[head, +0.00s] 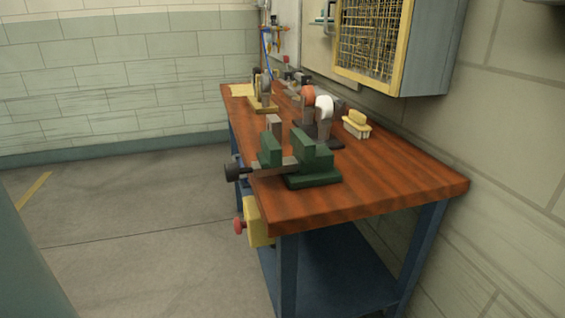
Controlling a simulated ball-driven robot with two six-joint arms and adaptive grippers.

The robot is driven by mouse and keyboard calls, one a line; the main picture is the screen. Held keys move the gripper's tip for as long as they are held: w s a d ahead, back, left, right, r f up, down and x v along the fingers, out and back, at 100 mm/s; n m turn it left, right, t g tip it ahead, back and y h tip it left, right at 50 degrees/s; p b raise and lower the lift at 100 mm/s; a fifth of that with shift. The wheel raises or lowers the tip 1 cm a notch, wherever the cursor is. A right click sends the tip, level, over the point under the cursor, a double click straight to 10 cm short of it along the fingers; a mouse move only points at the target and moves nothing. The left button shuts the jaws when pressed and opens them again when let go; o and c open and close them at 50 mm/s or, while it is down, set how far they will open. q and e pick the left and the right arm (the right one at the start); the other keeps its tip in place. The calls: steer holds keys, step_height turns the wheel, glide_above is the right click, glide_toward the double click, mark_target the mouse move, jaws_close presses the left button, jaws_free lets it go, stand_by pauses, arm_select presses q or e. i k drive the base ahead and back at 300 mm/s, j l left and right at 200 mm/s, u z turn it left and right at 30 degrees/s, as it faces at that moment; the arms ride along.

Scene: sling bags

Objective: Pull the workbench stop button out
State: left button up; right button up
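The workbench (380,195) has a reddish wooden top on blue legs and stands along the right wall. The stop button (239,226) is a red knob on a yellow box (258,222), fixed at the bench's near left edge below the top. The knob faces left, and a short gap with a stem shows between it and the box. I cannot tell from this whether it is pressed in or out. Neither of my grippers is in view.
A green vise (312,165) sits on the near bench top, its dark handle (233,172) jutting past the left edge. A grinder (321,112) and a yellow brush (356,126) stand behind. A wall cabinet (428,45) overhangs the bench. The floor (130,240) to the left is clear.

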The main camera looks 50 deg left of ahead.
mark_target(238, 225)
steer(key=u, duration=1.65)
steer(key=j+u, duration=0.15)
steer(key=k+j, duration=0.05)
steer(key=j, duration=0.05)
